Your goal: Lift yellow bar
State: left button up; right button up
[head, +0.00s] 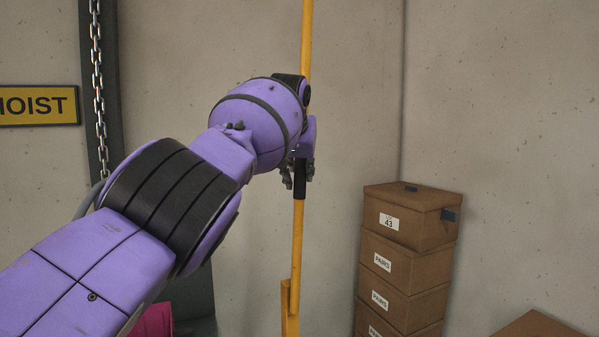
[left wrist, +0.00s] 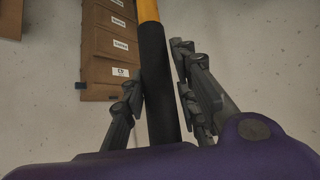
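The yellow bar (head: 297,250) stands nearly upright in the head view, and its upper part (head: 306,40) runs out of the top of the picture. It has a black grip section, which also shows in the left wrist view (left wrist: 158,85). My left gripper (head: 298,175) is at this black section, with fingers on both sides. Part of the bar is hidden behind my left wrist. My right gripper is not in view.
A stack of brown boxes (head: 408,255) stands right of the bar, and another box (head: 540,326) is at the lower right. A chain (head: 97,80) hangs at the left by a yellow sign (head: 38,105). A plain wall is behind the bar.

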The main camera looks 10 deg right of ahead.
pick_arm(q)
jog(key=shift+o, duration=1.3)
jog(key=shift+r, duration=0.1)
jog(key=shift+r, duration=0.1)
jog(key=shift+s+r, duration=0.15)
jog(key=shift+r, duration=0.05)
jog(key=v, duration=1.1)
jog(key=shift+s, duration=0.1)
